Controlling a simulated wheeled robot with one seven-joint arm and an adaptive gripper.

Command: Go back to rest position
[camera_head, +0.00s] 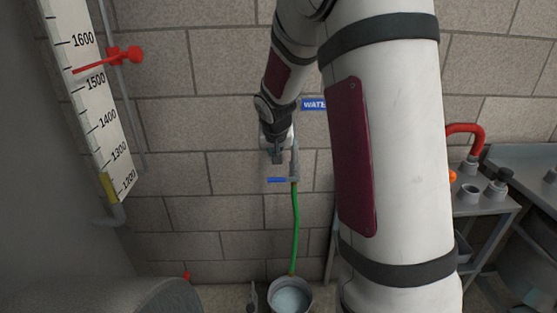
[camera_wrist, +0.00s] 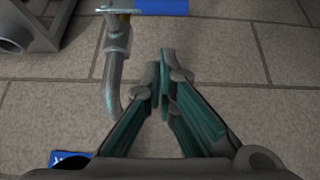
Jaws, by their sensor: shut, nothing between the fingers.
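My gripper (camera_head: 277,158) is at the end of my raised arm, in front of the block wall and close to the water pipe (camera_head: 294,163). In the wrist view my gripper (camera_wrist: 163,75) has its fingertips together with nothing between them. The pipe (camera_wrist: 113,70) runs just left of the fingers there, apart from them in the picture. The blue valve lever (camera_head: 277,180) lies level below my gripper; in the wrist view the lever (camera_wrist: 158,6) is at the top edge.
A green hose (camera_head: 295,225) hangs from the tap into a bucket (camera_head: 309,300) holding liquid. A graduated scale (camera_head: 95,85) with a red pointer stands at left. A grey bench (camera_head: 485,203) with fittings is at right. A blue water sign (camera_head: 314,104) is partly hidden by my arm.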

